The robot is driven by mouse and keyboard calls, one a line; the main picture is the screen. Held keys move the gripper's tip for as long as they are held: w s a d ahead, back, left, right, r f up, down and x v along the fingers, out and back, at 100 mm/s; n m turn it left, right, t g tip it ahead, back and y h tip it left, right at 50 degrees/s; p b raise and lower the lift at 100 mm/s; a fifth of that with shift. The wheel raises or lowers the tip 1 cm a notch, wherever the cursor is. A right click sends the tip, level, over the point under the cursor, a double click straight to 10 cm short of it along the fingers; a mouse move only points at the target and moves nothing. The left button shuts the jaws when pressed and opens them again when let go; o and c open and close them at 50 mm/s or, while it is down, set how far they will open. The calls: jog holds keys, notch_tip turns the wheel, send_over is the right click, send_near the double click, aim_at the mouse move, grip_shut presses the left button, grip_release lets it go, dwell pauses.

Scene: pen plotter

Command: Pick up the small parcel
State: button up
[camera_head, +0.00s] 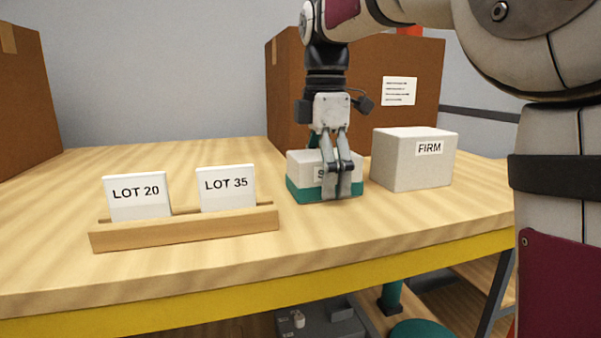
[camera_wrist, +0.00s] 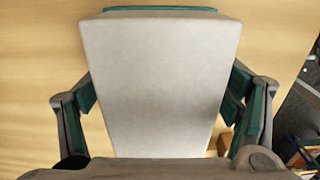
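The small parcel (camera_head: 308,173) is a box with a white upper part and a teal lower part, standing on the wooden table. Its front label is mostly hidden behind a finger; only an "S" shows. My gripper (camera_head: 338,185) points down over it, with one finger in front of its front face and the other largely hidden behind it. In the wrist view, the parcel's pale top (camera_wrist: 160,85) fills the space between the fingers of my gripper (camera_wrist: 162,95). The pads lie close along both sides; whether they press on it I cannot tell.
A grey-white box labelled FIRM (camera_head: 408,165) stands close to the parcel's right. A wooden holder (camera_head: 185,233) with LOT 20 (camera_head: 138,196) and LOT 35 (camera_head: 226,188) cards is at left. A big brown carton (camera_head: 288,105) stands behind. The yellow table edge (camera_head: 270,288) is in front.

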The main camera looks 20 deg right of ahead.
jog(key=c, duration=1.2)
jog(key=shift+o, duration=0.2)
jog(key=shift+r, duration=0.2)
